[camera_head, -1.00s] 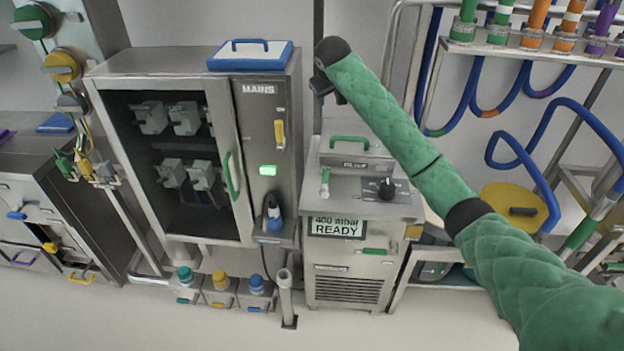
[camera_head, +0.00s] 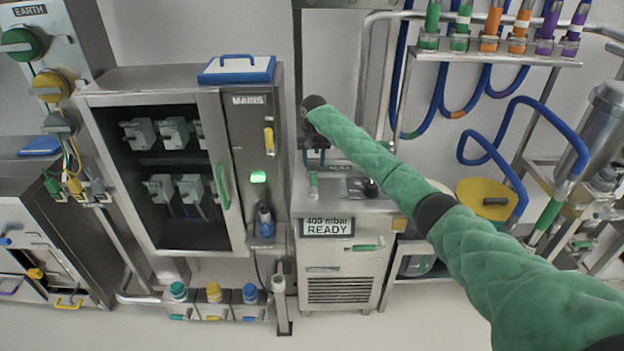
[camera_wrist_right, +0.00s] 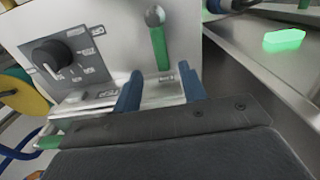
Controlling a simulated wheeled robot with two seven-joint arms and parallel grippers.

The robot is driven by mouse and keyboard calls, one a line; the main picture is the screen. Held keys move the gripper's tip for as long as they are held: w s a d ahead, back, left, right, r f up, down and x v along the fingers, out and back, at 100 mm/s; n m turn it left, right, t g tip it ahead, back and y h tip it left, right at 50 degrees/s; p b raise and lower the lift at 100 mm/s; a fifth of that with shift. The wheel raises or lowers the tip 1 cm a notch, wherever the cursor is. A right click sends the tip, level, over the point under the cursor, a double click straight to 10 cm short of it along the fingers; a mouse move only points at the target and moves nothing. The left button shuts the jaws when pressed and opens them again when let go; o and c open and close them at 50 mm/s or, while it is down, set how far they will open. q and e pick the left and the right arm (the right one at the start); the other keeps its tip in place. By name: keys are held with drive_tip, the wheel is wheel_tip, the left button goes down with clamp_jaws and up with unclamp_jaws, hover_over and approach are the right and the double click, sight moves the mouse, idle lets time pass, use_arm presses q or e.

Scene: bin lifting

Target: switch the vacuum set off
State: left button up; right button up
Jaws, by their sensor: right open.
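The vacuum set (camera_head: 345,262) is a steel cabinet at the centre of the head view. Its display (camera_head: 326,227) reads "400 mbar READY". A black rotary knob (camera_head: 370,187) sits on its top panel, partly hidden by my right arm; it also shows in the right wrist view (camera_wrist_right: 49,55). A green-handled lever (camera_head: 313,184) stands to the left of the knob and appears to its right in the wrist view (camera_wrist_right: 158,48). My right gripper (camera_head: 315,157) is open above the set's top, its blue fingers (camera_wrist_right: 160,92) apart and nothing seen between them. My left gripper is out of view.
The mains cabinet (camera_head: 254,145) stands left of the set, with a yellow switch and a lit green lamp (camera_head: 258,177). A blue-edged tray (camera_head: 236,70) lies on top. Blue hoses (camera_head: 500,172) and a pipe rack (camera_head: 500,52) are at right. The floor in front is clear.

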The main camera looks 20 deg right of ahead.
sight(313, 178)
drive_tip(key=shift+s+a, duration=0.1)
drive_tip(key=shift+a, duration=0.05)
drive_tip(key=shift+f+p, duration=0.3)
drive_tip(key=shift+p, duration=0.05)
wheel_tip(313, 178, down, 6)
drive_tip(key=shift+r+p, duration=0.25)
drive_tip(key=shift+p, duration=0.85)
drive_tip(key=shift+f, duration=0.7)
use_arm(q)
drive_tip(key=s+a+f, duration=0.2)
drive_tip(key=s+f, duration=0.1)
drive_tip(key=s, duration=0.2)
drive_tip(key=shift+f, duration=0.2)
use_arm(e)
clamp_jaws()
